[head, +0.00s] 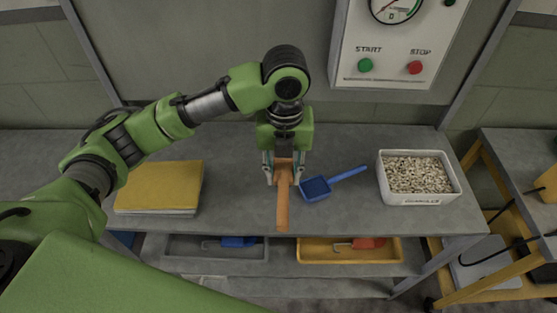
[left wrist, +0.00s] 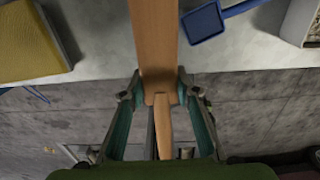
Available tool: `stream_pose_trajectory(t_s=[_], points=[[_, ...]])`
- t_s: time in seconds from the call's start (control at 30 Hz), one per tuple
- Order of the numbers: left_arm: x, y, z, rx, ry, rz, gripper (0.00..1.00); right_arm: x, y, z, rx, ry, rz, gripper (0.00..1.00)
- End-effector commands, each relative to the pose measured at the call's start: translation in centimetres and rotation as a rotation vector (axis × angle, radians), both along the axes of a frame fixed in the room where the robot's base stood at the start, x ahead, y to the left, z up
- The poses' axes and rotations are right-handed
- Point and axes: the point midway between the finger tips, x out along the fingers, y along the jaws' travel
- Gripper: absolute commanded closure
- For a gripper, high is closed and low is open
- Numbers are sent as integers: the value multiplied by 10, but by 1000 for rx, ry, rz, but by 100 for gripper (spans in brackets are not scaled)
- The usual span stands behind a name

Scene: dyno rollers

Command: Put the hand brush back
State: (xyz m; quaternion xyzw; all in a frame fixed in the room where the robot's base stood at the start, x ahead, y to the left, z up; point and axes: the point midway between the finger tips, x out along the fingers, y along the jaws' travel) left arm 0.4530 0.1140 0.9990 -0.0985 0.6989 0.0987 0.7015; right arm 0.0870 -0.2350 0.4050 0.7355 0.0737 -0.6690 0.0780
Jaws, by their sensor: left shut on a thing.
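The hand brush (head: 283,205) is a long orange-brown wooden piece. It points toward me across the front edge of the grey bench top. My left gripper (head: 284,171) comes down from above and is shut on it near its far end. In the left wrist view the brush (left wrist: 154,40) runs up from between the fingers of the left gripper (left wrist: 158,92), with a narrower part below. I see no bristles, and cannot tell whether the brush touches the bench. My right gripper is not in view.
A blue scoop (head: 317,188) lies close to the right of the brush. A white bin of pellets (head: 420,198) stands further right. A yellow-topped stack (head: 160,187) lies left. Below the bench are a grey tray (head: 190,250) and a yellow tray (head: 315,254).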

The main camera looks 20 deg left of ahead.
Motion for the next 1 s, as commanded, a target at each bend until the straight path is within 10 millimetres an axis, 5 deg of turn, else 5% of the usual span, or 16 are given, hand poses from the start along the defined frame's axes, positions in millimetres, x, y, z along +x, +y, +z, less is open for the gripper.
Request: stream_pose_trajectory(t_s=[0.2, 0.4, 1.0], points=[[47, 24, -25, 2, 5, 6, 94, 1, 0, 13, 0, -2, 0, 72], [73, 36, -60, 1, 1, 3, 94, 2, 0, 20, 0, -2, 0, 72], [87, 42, -109, 0, -2, -1, 94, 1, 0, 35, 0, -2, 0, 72]])
